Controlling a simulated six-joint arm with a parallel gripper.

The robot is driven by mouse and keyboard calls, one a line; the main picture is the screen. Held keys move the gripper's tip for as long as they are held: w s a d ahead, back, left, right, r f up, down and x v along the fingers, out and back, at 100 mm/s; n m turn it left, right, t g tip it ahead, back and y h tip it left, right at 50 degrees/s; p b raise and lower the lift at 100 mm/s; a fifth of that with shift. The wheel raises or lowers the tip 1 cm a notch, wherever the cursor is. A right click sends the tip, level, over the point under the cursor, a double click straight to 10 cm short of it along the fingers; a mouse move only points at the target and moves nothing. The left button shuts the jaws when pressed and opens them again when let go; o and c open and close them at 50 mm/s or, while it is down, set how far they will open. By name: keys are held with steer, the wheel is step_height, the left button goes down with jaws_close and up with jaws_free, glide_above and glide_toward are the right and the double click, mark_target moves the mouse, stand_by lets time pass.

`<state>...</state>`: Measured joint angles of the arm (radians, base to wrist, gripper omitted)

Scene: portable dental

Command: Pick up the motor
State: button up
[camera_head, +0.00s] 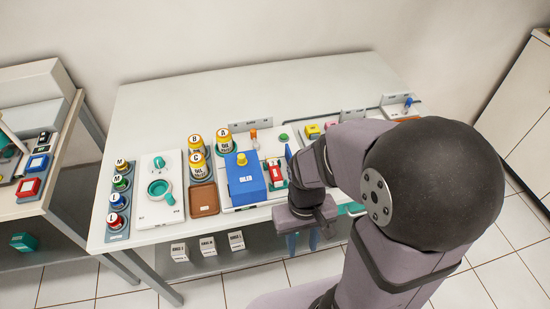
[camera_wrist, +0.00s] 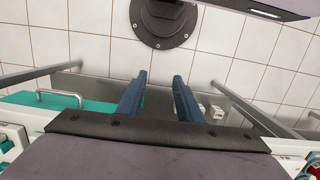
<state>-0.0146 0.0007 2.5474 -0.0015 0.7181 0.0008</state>
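I cannot pick out the motor with certainty in either view. On the table, a blue box (camera_head: 245,181) with a white label and a yellow knob stands near the front edge, left of my arm. A small red part (camera_head: 276,174) with a white label stands just to its right. My gripper (camera_head: 302,243) hangs at the front edge of the table, to the right of the blue box. In the wrist view my gripper (camera_wrist: 159,82) has its two blue fingers apart, with nothing between them. My arm hides part of the table's right side.
The white table (camera_head: 150,95) has a clear back left. White boxes (camera_head: 207,245) sit below. Tiled floor (camera_wrist: 100,50) fills the wrist view's far side.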

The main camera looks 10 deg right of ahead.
step_height(320, 180, up, 5)
steer(key=w+p, duration=0.2)
steer(key=p, duration=0.3)
steer(key=t+p, duration=0.3)
steer(key=p, duration=0.2)
glide_toward(275, 170)
steer(key=shift+w+d+f, duration=0.1)
steer(key=shift+w+f, duration=0.1)
steer(key=shift+f, duration=0.15)
steer(key=shift+w+f+p, duration=0.1)
steer(key=shift+f+p, duration=0.45)
steer(key=shift+f, duration=0.95)
steer(key=shift+w+f+p, duration=0.15)
steer(key=shift+f+p, duration=0.4)
steer(key=shift+f, duration=0.9)
steer(key=shift+w+f, duration=0.15)
steer(key=shift+f, duration=0.6)
steer(key=shift+c, duration=0.4)
jaws_close()
